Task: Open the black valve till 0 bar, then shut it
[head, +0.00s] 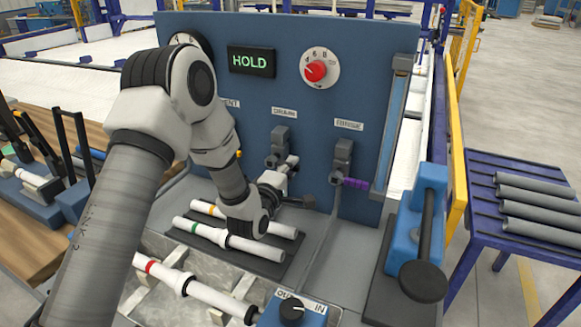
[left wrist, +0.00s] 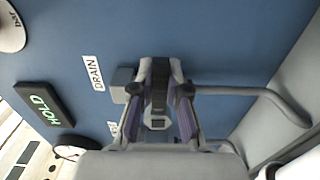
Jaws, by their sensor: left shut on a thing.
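The blue panel (head: 300,100) carries valves under labels. My left gripper (head: 288,172) is at the valve (head: 279,150) under the DRAIN label (head: 284,112). In the left wrist view its two fingers (left wrist: 161,72) are shut on the black handle (left wrist: 159,96) of that valve. The fingers hide much of the handle, so its angle is hard to tell. The pressure gauge (head: 187,40) is mostly behind my left arm. It also shows in the left wrist view (left wrist: 70,152), but its needle cannot be read. My right gripper is out of view.
A display (head: 251,61) reads HOLD in green. A red knob (head: 315,71) sits beside it. Another valve (head: 342,160) with a purple handle (head: 355,184) is to the right. White pipes (head: 230,240) lie below my left arm. A blue device (head: 420,215) stands at the right.

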